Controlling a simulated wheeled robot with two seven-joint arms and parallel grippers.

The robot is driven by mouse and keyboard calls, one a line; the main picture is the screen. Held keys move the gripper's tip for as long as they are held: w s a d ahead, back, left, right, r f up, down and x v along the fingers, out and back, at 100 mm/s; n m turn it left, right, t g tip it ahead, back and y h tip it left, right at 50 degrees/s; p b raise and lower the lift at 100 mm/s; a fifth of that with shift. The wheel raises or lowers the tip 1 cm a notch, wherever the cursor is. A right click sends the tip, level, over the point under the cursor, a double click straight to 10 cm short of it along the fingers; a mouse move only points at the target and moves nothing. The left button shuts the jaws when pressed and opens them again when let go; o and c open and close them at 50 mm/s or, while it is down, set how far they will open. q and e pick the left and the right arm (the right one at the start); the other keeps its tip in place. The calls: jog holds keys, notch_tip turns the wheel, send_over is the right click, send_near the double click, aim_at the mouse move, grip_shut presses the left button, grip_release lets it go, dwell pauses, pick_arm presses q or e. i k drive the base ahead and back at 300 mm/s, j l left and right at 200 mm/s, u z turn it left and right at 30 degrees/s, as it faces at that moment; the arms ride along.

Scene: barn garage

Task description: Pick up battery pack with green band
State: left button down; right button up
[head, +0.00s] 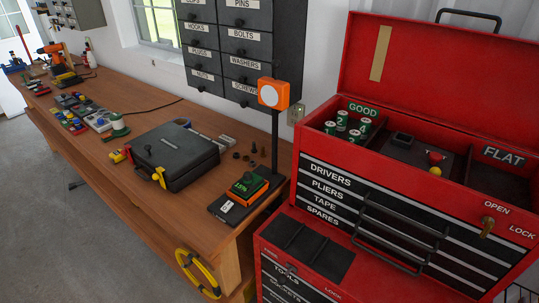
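Several small dark cylinders with green bands and pale numbered tops, such as one battery-like cell (342,119), stand in the GOOD compartment (318,118) of the open red toolbox (400,190). A boxy pack (246,186) with a green top marked "15%" and an orange lower part sits on a black charger-like base (226,212) at the near end of the workbench. I cannot tell for certain which of these is the battery pack with green band. Neither of my grippers is in view.
The wooden workbench (130,190) runs along the wall. It holds a black case (175,155) with yellow latches, small coloured boxes (98,121) and an orange drill (58,54). A labelled drawer cabinet (240,45) hangs above. The toolbox lid (430,60) stands open; its FLAT compartment (500,178) looks empty.

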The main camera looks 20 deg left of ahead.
aim_at(251, 183)
jog(key=u, duration=1.8)
jog(key=i+j, duration=0.2)
jog(key=i, duration=0.15)
jog(key=i+j+z, duration=0.75)
